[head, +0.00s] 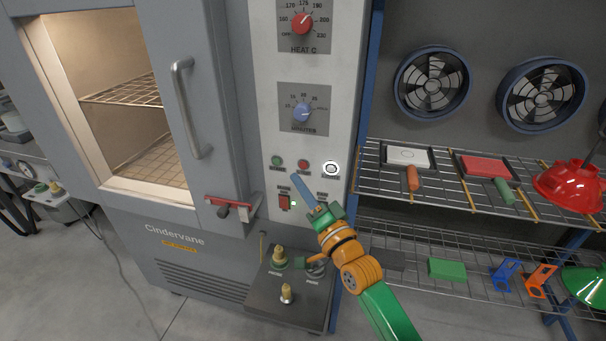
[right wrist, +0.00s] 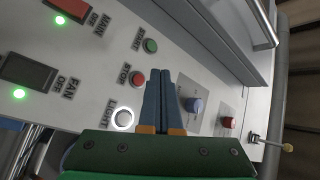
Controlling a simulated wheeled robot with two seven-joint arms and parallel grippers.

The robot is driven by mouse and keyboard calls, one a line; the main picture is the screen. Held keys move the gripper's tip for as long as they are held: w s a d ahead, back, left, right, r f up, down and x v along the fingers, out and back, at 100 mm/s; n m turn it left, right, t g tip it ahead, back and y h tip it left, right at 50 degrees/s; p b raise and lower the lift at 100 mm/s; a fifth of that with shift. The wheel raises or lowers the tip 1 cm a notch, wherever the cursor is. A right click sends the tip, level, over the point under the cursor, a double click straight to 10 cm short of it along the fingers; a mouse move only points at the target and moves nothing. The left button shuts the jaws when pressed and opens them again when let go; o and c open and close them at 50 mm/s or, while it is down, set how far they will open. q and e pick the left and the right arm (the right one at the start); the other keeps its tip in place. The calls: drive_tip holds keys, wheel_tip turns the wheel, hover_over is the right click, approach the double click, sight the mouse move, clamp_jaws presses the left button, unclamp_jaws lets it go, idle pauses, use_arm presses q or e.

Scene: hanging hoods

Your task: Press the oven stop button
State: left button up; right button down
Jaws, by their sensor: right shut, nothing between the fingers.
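The oven's control panel (head: 343,60) fills the middle of the head view. The red stop button (head: 303,165) sits between the green start button (head: 277,161) and the white ringed light button (head: 331,168). In the right wrist view, the red stop button (right wrist: 136,78) lies just left of the fingertips, with the green start button (right wrist: 150,46) above and the lit light button (right wrist: 123,118) below. My right gripper (head: 294,177) has its blue fingers shut and empty, just below the buttons; its fingers also show in the right wrist view (right wrist: 160,72). Contact cannot be told. My left gripper is not in view.
A red rocker switch (head: 285,202) is below the buttons; the blue minutes knob (head: 302,112) is above. The oven door handle (head: 187,108) and red latch (head: 228,199) are at left. A grey box with knobs (head: 290,309) stands below. Wire shelves (head: 440,192) are at right.

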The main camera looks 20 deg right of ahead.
sight(303, 165)
drive_tip(key=shift+w+d+b, duration=0.3)
drive_tip(key=shift+w+d, duration=0.1)
drive_tip(key=shift+w, duration=0.2)
drive_tip(key=shift+w+d+b, duration=0.25)
drive_tip(key=shift+w+d, duration=0.1)
drive_tip(key=shift+w, duration=0.2)
idle(1.2)
drive_tip(key=shift+w+d, duration=0.25)
drive_tip(key=shift+w, duration=0.15)
